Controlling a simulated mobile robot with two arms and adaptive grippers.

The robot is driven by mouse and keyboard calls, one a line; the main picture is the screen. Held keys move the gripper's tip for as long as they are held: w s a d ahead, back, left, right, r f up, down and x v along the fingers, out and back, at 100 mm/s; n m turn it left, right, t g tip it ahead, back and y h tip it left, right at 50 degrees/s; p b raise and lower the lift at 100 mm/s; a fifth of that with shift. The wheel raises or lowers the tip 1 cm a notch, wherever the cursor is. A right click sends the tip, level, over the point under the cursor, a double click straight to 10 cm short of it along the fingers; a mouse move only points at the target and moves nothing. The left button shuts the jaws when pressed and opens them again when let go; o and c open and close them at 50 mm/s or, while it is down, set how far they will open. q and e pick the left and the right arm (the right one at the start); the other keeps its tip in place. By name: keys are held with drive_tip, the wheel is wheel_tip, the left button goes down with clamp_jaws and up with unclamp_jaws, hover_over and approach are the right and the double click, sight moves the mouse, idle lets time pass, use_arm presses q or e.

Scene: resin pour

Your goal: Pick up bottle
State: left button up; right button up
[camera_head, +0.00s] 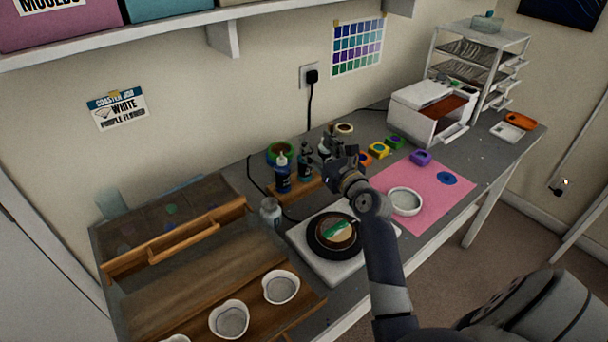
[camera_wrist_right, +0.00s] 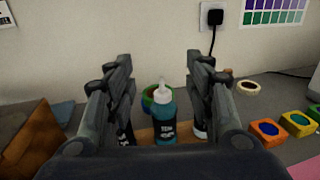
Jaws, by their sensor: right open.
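A teal bottle (camera_wrist_right: 165,128) with a white nozzle and a dark label stands upright between the fingers of my right gripper (camera_wrist_right: 163,78) in the right wrist view, slightly beyond them. The right gripper is open, with gaps on both sides of the bottle. In the head view the right gripper (camera_head: 324,150) is beside a dark bottle (camera_head: 305,163). The bottles stand on a small wooden stand (camera_head: 297,194). Other bottles are partly hidden by the fingers in the wrist view. My left gripper is out of view.
A white scale (camera_head: 305,239) bearing a dark round mould sits in front of the stand. A clear jar (camera_head: 270,212) is at its left. White cups (camera_head: 281,287) are near the front. A white bowl (camera_head: 404,201) lies on a pink mat (camera_head: 440,200). Small colour pots (camera_head: 379,150) stand behind it.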

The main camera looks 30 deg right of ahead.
wheel_tip(320, 180, down, 9)
drive_tip(key=w+b, duration=0.1)
drive_tip(key=b, duration=0.1)
drive_tip(key=shift+w+d+b, duration=0.2)
drive_tip(key=shift+w+d, duration=0.05)
drive_tip(key=shift+w, duration=1.4)
drive_tip(key=shift+w+d+b, duration=0.15)
drive_tip(key=shift+w+d, duration=0.05)
drive_tip(key=shift+w, duration=1.4)
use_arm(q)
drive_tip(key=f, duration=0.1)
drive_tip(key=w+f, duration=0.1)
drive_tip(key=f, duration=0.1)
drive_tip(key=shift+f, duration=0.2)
use_arm(e)
drive_tip(key=shift+r, duration=0.1)
drive_tip(key=shift+c, duration=0.5)
drive_tip(key=c, duration=0.9)
